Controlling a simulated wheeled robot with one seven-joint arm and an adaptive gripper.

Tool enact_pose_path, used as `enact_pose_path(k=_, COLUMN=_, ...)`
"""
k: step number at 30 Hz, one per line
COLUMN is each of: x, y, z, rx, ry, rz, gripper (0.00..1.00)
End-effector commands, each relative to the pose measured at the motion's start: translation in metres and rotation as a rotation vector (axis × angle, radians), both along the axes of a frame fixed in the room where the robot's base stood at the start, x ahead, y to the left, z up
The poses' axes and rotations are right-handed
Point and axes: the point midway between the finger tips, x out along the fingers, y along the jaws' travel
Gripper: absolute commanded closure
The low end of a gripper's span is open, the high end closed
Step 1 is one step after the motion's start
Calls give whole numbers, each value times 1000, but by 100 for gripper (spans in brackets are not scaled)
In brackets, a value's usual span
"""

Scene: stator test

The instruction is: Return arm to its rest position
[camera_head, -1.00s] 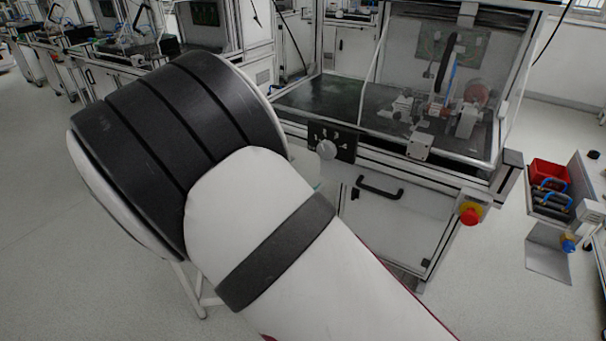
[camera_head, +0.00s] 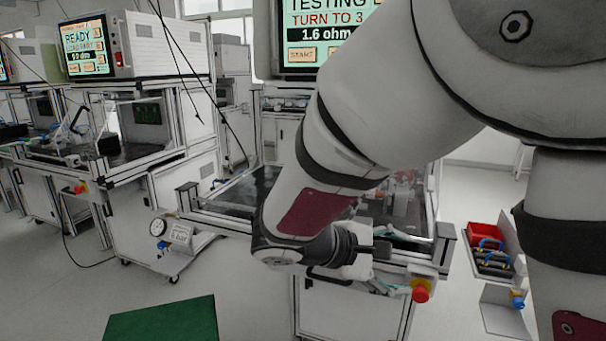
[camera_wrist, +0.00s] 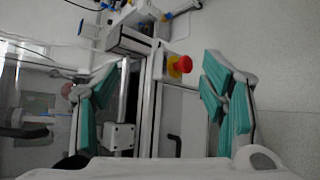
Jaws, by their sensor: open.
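My arm crosses the right half of the head view and reaches down to the front of the test bench. My gripper (camera_head: 398,260) is at the lower end of the arm, near the bench's front edge and partly hidden by my wrist. In the wrist view my gripper (camera_wrist: 160,105) shows two teal-padded fingers spread wide apart. Nothing is between them. Behind the gap lie the bench edge and the red emergency stop knob (camera_wrist: 181,65), apart from the fingers.
The test bench (camera_head: 345,310) stands close behind my gripper. Its screen (camera_head: 325,35) reads "TESTING, TURN TO 3, 1.6 ohm". A red bin (camera_head: 484,234) stands on a side stand at right. A green mat (camera_head: 160,322) lies lower left. Floor is clear between.

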Motion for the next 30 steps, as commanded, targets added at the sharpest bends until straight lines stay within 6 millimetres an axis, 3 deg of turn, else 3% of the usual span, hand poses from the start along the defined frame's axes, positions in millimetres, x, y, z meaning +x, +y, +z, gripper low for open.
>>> enact_pose_path(k=1, x=-17, y=-20, z=7, rx=60, ry=0, rz=-70, gripper=34)
enact_pose_path(k=6, x=-79, y=-62, z=18, rx=261, ry=11, rz=-280, gripper=34)
enact_pose_path(k=12, x=-153, y=-84, z=24, rx=505, ry=-3, rz=-487, gripper=34)
enact_pose_path(k=21, x=-244, y=-71, z=24, rx=865, ry=-79, rz=-710, gripper=34)
enact_pose_path(k=30, x=-285, y=-44, z=20, rx=1093, ry=-163, rz=-803, gripper=34)
